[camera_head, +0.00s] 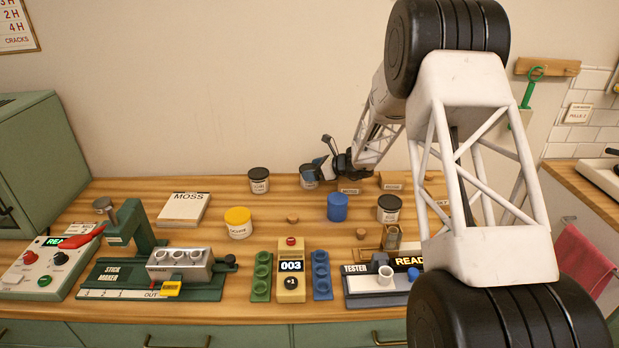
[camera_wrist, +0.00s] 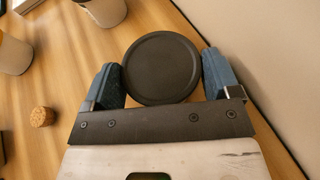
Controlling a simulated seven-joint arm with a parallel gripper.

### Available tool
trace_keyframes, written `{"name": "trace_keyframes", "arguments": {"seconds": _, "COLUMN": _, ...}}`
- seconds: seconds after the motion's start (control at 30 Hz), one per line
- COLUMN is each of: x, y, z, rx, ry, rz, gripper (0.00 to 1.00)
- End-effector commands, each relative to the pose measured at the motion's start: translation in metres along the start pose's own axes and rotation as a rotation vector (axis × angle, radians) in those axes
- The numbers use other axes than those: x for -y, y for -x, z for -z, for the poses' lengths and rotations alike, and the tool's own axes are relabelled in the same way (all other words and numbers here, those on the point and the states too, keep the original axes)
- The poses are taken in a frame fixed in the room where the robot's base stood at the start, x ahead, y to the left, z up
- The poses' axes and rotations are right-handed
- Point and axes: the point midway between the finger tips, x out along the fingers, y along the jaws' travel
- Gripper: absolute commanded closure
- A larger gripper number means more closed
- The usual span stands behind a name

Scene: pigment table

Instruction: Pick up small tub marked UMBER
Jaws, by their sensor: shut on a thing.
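A small tub with a dark lid stands between the two blue fingers of my gripper (camera_wrist: 163,75) in the wrist view; the round lid (camera_wrist: 162,68) is seen from above. In the head view my gripper (camera_head: 322,170) is at the back of the table, shut around this pale-sided tub (camera_head: 309,183). Its bottom looks at about table height; I cannot tell whether it is lifted. Its label is partly hidden and too small to read, so UMBER cannot be confirmed.
Other dark-lidded tubs stand to the left (camera_head: 259,182) and front right (camera_head: 389,210). A yellow-lidded tub (camera_head: 238,224), a blue cylinder (camera_head: 337,207) and a cork (camera_wrist: 42,117) are nearby. The stick maker (camera_head: 125,275) and tester (camera_head: 370,290) line the front; the wall is close behind.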

Motion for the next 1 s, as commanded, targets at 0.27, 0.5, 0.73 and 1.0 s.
{"name": "trace_keyframes", "arguments": {"seconds": 0.27, "x": 0.0, "y": 0.001, "z": -0.001, "rx": 0.0, "ry": 0.0, "rz": 0.0, "gripper": 0.48}}
{"name": "trace_keyframes", "arguments": {"seconds": 0.5, "x": 0.0, "y": 0.006, "z": -0.015, "rx": 0.001, "ry": 0.002, "rz": 0.001, "gripper": 0.48}}
{"name": "trace_keyframes", "arguments": {"seconds": 0.73, "x": 0.0, "y": 0.019, "z": -0.045, "rx": 0.001, "ry": 0.002, "rz": 0.001, "gripper": 0.48}}
{"name": "trace_keyframes", "arguments": {"seconds": 1.0, "x": 0.0, "y": 0.033, "z": -0.079, "rx": 0.0, "ry": 0.001, "rz": 0.0, "gripper": 0.48}}
